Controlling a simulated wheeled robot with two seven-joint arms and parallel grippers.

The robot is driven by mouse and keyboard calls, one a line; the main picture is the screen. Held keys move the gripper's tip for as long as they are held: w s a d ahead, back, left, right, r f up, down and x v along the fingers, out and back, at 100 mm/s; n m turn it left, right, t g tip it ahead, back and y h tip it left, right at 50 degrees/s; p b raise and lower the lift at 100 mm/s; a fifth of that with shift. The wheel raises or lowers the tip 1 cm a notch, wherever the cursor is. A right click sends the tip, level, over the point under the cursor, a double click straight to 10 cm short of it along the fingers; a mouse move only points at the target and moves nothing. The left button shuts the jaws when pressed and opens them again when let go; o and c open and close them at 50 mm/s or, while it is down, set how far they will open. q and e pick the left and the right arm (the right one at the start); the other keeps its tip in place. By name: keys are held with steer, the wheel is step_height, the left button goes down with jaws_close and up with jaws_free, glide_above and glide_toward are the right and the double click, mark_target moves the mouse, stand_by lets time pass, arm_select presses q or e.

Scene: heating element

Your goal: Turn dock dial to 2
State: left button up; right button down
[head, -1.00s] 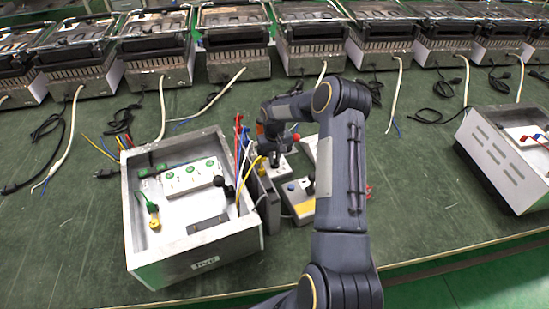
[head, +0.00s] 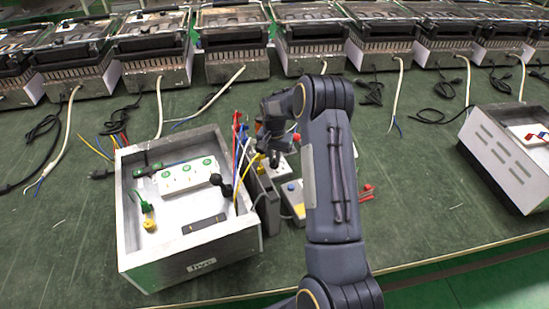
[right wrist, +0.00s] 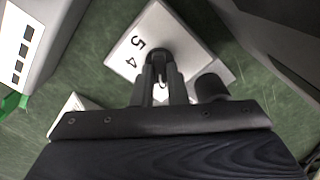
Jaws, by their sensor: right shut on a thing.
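The dock dial is a dark round knob (right wrist: 156,55) on a pale box (right wrist: 132,35), beside the printed numerals 5 and 4. My right gripper (right wrist: 160,80) is shut on this knob in the right wrist view, with one finger on each side. Other numerals and any pointer mark are hidden or too small to read. In the head view my right gripper (head: 275,158) reaches down at the pale box (head: 285,172), just right of the open box with the sockets, and hides most of the dial. My left gripper is not in view.
An open grey box (head: 190,262) with a white socket strip (head: 187,178) stands left of the gripper. Coloured leads (head: 238,140) rise close beside it. A grey-yellow box (head: 293,198) lies nearby. Another box (head: 500,160) stands far right. Heater units line the back.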

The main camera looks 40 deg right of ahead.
steer(key=shift+m, duration=0.3)
steer(key=c, duration=1.4)
jaws_free()
steer(key=shift+c, duration=0.2)
steer(key=shift+r, duration=0.1)
step_height(320, 180, up, 8)
steer(key=shift+f, duration=0.2)
